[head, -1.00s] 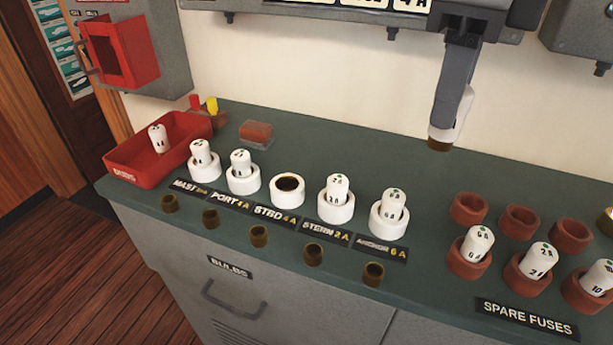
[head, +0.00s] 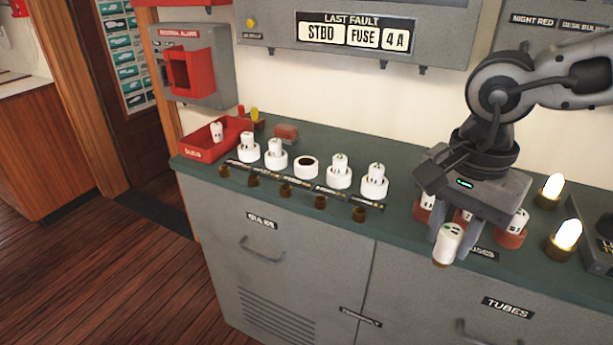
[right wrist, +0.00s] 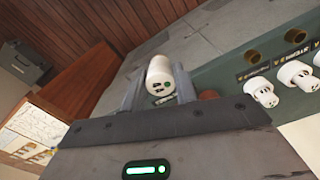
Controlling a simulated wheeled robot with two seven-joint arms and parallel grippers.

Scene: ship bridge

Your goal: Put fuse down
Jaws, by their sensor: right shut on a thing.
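My right gripper (head: 450,241) is shut on a white fuse (head: 449,242) with a brass lower end. It holds the fuse in the air by the counter's front edge, in front of the spare-fuse holders. In the right wrist view the fuse (right wrist: 159,77) sits between the two fingers, its marked end showing. The STBD socket (head: 306,167) is a white ring with a dark, empty hole. Brown spare-fuse holders (head: 511,239) stand under and beside the gripper, partly hidden by it; some hold fuses. My left gripper is not in view.
White sockets with fuses flank the STBD socket. A red tray (head: 196,152) with one white fuse (head: 217,131) stands at the counter's left end. Lit bulbs (head: 565,236) stand at right. The last-fault panel (head: 355,33) reads STBD FUSE 4 A.

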